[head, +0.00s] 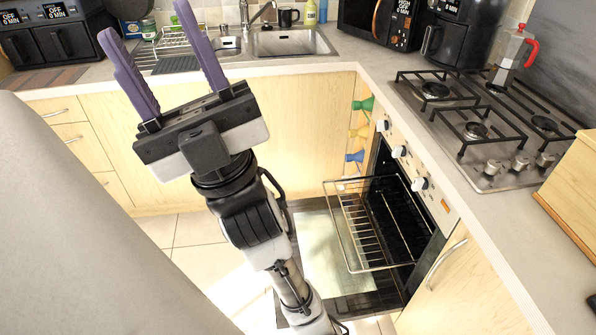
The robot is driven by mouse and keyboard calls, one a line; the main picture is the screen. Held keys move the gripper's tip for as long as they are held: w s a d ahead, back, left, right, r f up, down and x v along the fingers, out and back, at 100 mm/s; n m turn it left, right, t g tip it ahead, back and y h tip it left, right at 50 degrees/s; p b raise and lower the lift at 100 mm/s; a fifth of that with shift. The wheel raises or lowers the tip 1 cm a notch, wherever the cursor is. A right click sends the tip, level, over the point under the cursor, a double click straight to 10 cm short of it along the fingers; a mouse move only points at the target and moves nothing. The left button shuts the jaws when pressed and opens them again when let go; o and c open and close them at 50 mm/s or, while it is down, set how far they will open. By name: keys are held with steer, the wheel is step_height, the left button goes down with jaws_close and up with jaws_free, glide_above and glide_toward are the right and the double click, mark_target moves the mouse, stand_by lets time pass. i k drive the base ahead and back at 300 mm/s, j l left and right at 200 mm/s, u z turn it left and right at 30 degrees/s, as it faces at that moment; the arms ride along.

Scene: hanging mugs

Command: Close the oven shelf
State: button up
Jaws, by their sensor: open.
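The oven (393,207) is built into the right-hand cabinets below the stove, and its inside is dark and open to view. Its wire shelf (358,232) is pulled out into the room to the left of the opening. The oven door (335,250) hangs down flat below the shelf. My gripper (154,52) is raised at the upper left, open and empty, with two purple fingers pointing up and left. It is well apart from the shelf. The far part of the oven inside is hard to make out.
The stove (480,120) with several burners and a moka pot (512,58) is on the right counter. A sink (290,42) is in the back counter. Several coloured items (357,130) stick out beside the oven's far edge. Tiled floor (195,232) is free left of the door.

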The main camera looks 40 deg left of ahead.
mark_target(399, 264)
steer(key=u, duration=0.75)
steer(key=i+j+u, duration=0.2)
steer(key=i+j, duration=0.4)
